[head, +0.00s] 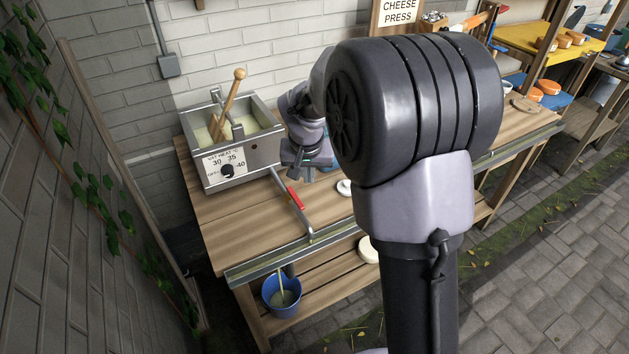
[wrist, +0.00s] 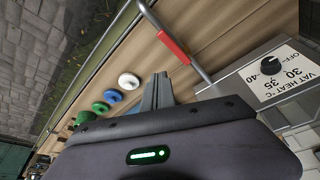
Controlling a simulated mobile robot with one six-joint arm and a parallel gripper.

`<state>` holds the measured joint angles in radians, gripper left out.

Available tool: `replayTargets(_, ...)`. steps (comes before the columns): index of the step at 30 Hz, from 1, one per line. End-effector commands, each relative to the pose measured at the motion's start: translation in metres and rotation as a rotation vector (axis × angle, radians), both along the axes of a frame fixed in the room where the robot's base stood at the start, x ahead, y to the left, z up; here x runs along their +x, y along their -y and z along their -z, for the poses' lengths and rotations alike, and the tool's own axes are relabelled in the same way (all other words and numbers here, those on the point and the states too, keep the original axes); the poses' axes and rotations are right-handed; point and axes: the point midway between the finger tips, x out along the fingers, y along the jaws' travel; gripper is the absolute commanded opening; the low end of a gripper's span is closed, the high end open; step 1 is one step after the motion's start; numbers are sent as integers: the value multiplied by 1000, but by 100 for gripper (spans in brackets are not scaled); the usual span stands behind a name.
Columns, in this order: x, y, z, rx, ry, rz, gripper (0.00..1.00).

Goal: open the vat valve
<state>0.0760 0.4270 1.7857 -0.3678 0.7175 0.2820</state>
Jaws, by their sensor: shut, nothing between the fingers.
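The vat (head: 240,157) is a steel box with pale contents and a wooden-handled paddle, at the left end of the bench. A thin metal pipe (head: 306,222) runs from its lower right to the bench's front edge. The red valve handle (head: 295,199) lies in line with this pipe; it also shows in the wrist view (wrist: 173,47). My gripper (head: 305,160) is right of the vat and behind the red handle, apart from it. In the wrist view its fingers (wrist: 158,92) are shut and empty, below the handle. My arm hides the bench's middle.
The vat's heat dial (head: 228,170) faces the front. A blue bucket (head: 281,292) stands under the bench edge, with a pale streak running down into it. White (wrist: 129,81), green (wrist: 112,97) and blue (wrist: 100,107) round pieces lie on the bench. Bare wood lies left of the pipe.

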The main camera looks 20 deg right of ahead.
Motion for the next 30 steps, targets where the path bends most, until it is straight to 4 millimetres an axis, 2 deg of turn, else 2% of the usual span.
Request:
replayTargets(1,0,-2,-13,-1,2,0,0)
replayTargets(7,-1,-10,-34,0,2,1,0)
replayTargets(23,-2,-12,-37,-1,3,1,0)
replayTargets(26,-26,-20,-64,21,24,0,0)
replayTargets(29,-90,-40,-113,77,71,-8,0)
replayTargets(30,-122,-50,-128,105,90,-15,0)
